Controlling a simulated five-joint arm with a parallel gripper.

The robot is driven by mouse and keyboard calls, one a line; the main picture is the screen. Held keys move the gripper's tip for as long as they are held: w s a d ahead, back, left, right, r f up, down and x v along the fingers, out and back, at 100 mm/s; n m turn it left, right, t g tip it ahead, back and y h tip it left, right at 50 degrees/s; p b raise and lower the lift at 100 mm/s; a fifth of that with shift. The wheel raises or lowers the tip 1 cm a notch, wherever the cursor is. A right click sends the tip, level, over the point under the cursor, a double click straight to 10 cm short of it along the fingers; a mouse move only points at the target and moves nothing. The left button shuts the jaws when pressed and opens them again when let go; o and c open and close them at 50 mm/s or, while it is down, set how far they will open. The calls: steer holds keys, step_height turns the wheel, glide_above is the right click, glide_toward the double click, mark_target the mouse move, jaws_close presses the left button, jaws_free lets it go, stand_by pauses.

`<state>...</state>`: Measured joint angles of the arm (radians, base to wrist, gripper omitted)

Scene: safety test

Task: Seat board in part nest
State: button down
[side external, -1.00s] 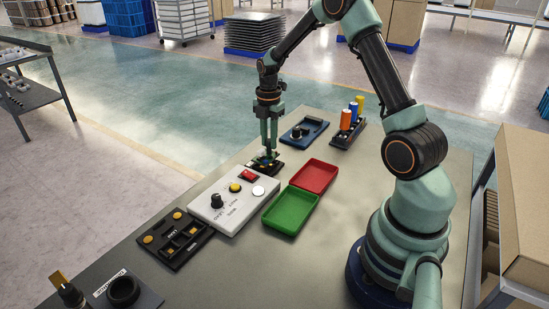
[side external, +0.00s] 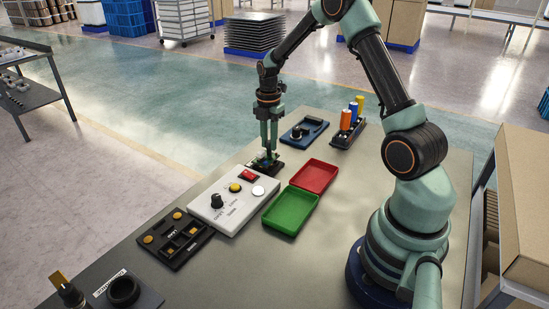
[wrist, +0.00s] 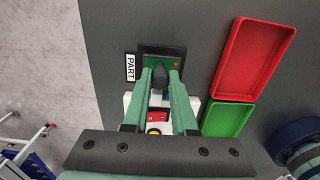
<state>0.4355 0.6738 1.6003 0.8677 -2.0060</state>
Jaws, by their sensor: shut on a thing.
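My gripper (side external: 268,152) points straight down at the far end of the row of fixtures and is shut on the small green board (wrist: 177,63). In the side view the board is a small blue-green patch, partly hidden by the fingertips. The part nest (wrist: 147,51) is a dark block beside a white "PART" label; its dark edge also shows below the fingers in the side view (side external: 277,171). The board is over or in the nest; I cannot tell whether it lies flat in it. In the wrist view the dark fingertips (wrist: 160,76) cover part of both.
A white control box (side external: 231,205) with a knob and buttons stands close by. Red (side external: 315,175) and green (side external: 290,211) trays lie to its right. A blue fixture (side external: 303,132) and a rack of coloured cylinders (side external: 347,122) stand behind. A black button panel (side external: 173,240) is at front left.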

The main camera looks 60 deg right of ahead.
steer(key=shift+f, duration=0.6)
steer(key=shift+c, duration=1.2)
jaws_free()
steer(key=shift+r, duration=0.1)
steer(key=shift+r, duration=3.45)
